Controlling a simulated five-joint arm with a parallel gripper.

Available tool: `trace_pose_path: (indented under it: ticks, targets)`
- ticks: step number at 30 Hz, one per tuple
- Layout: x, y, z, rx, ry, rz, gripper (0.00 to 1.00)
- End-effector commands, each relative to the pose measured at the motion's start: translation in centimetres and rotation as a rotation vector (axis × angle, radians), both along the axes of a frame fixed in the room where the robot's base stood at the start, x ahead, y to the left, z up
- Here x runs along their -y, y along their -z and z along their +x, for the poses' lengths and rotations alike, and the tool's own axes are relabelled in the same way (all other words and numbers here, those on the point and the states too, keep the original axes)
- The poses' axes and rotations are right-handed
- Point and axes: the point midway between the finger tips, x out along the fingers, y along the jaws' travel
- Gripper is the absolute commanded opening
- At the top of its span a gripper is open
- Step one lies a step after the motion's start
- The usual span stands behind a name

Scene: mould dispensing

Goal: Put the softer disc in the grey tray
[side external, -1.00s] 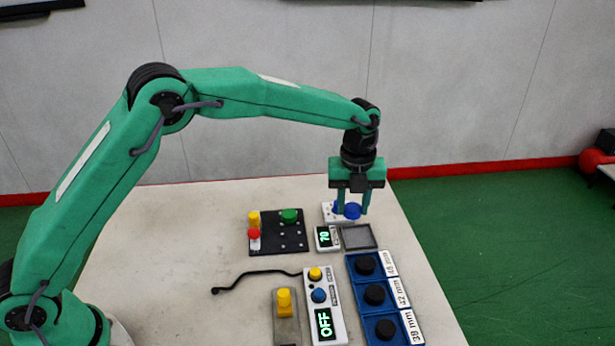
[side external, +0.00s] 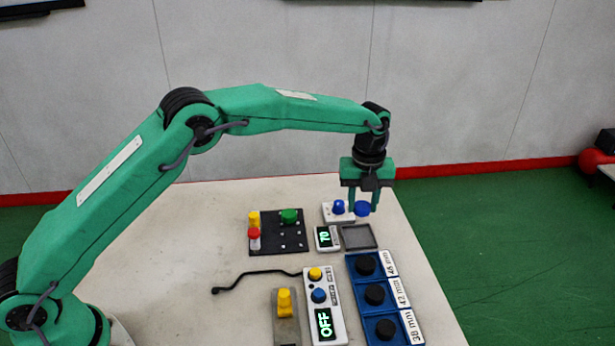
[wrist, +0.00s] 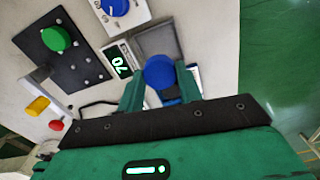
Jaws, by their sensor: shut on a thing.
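My gripper (side external: 363,207) is shut on a blue disc (side external: 362,209), which sits between its two fingertips. In the wrist view the blue disc (wrist: 159,72) shows between the green fingers and overlaps the near part of the grey tray (wrist: 157,40). In the side view the grey tray (side external: 358,237) is a shallow, empty square just in front of the disc. The disc appears held above the table, but its height is hard to judge. The frames do not show how soft it is.
Left of the disc stands a white device with a blue knob (side external: 338,207), beside a display reading 70 (side external: 325,237). A black board (side external: 291,243) holds yellow, red and green pieces. A blue rack (side external: 357,294) with black knobs and an OFF control box (side external: 323,320) stand in front.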

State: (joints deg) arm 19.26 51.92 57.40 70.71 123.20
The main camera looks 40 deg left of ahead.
Motion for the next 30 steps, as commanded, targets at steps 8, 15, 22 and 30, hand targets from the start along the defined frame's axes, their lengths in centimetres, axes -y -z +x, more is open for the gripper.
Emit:
trace_pose_path:
  ticks: [8, 15, 22, 30]
  targets:
    - [0.0, 2.0, -0.1, -0.001, 0.000, 0.000, 0.14]
    - [0.0, 4.0, -0.1, 0.000, 0.000, 0.000, 0.14]
    - [0.0, 5.9, -0.1, -0.001, 0.000, 0.000, 0.14]
    - [0.0, 7.4, 0.0, 0.000, 0.000, 0.000, 0.14]
